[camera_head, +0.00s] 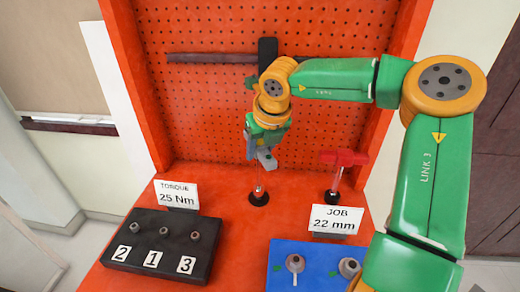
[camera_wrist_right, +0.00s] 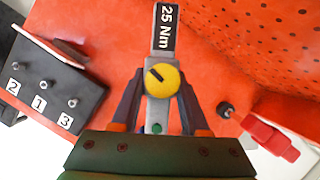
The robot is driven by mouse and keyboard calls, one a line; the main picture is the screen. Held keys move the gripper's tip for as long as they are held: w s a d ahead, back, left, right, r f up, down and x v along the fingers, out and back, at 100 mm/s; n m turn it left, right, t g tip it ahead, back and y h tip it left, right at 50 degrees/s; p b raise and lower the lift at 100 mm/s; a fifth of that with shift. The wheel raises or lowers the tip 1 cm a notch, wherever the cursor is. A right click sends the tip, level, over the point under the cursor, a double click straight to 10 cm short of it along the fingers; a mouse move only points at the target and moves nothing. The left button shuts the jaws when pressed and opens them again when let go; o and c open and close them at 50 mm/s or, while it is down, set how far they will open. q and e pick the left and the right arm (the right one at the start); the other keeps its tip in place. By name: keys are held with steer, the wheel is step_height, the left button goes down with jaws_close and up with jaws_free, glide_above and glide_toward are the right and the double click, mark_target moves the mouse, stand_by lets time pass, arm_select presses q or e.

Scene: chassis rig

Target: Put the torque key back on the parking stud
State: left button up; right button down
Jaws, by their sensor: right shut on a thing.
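My right gripper (camera_head: 264,152) is shut on the torque key, above the middle of the red bench. In the right wrist view the key (camera_wrist_right: 160,108) is a grey bar with a yellow dial and a black "25 Nm" label, held between the two fingers (camera_wrist_right: 159,112). In the head view the key is mostly hidden by the gripper. Directly below is a thin upright metal rod on a round black base (camera_head: 259,198), apparently the parking stud. I cannot tell whether the key touches it. My left gripper is not in view.
A red T-handled tool (camera_head: 343,158) stands on a black base to the right. A black block (camera_head: 150,257) with numbered studs is front left, behind it a "25 Nm" sign (camera_head: 177,194). A pegboard (camera_head: 220,100) closes the back.

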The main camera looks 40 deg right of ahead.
steer(key=shift+f, duration=0.4)
steer(key=shift+c, duration=1.6)
jaws_free()
